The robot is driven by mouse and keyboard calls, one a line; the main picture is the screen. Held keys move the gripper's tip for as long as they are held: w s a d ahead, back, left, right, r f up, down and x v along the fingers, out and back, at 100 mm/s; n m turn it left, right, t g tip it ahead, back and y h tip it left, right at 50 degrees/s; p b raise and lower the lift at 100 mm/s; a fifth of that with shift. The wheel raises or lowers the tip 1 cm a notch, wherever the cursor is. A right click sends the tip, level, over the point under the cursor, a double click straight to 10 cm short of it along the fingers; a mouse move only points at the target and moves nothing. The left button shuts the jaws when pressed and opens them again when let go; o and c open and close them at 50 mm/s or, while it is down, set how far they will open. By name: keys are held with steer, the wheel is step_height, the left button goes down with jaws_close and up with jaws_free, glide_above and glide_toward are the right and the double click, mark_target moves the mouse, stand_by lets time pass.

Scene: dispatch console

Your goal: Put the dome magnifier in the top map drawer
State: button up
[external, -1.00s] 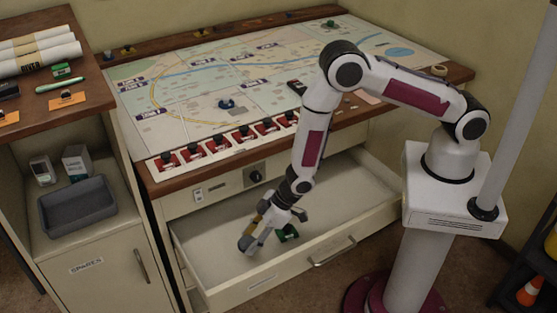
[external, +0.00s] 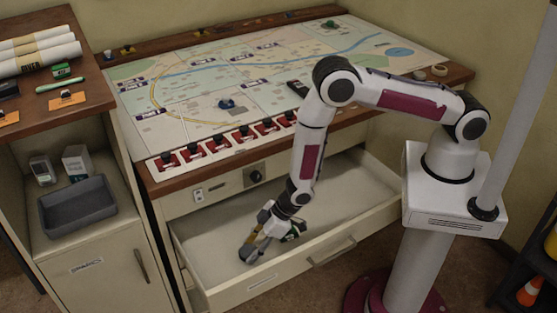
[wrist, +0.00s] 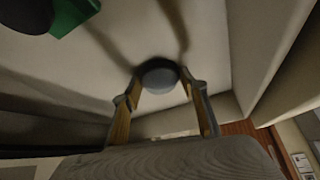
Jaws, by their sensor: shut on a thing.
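The top map drawer (external: 235,288) is pulled open below the map table, with its pale floor in view. My gripper (external: 248,252) reaches down into its left part. In the wrist view, my gripper (wrist: 160,90) is shut on a smooth grey rounded thing, which looks like the dome magnifier (wrist: 158,74). The magnifier is low over the drawer floor; whether it touches the floor I cannot tell. In the external view it is mostly hidden by the fingers.
A green and dark object (wrist: 76,16) shows beside my gripper; whether it lies in the drawer I cannot tell. The drawer's right part is clear. Red-based switches (external: 219,142) line the table's front edge above. A grey tray (external: 78,210) sits in the left cabinet.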

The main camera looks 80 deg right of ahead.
steer(key=o, duration=1.2)
steer(key=shift+o, duration=0.2)
steer(key=shift+r, duration=0.1)
steer(key=shift+s+r, duration=0.1)
steer(key=shift+r, duration=0.1)
steer(key=v, duration=1.1)
steer(key=shift+s+r, duration=0.15)
steer(key=shift+d, duration=0.1)
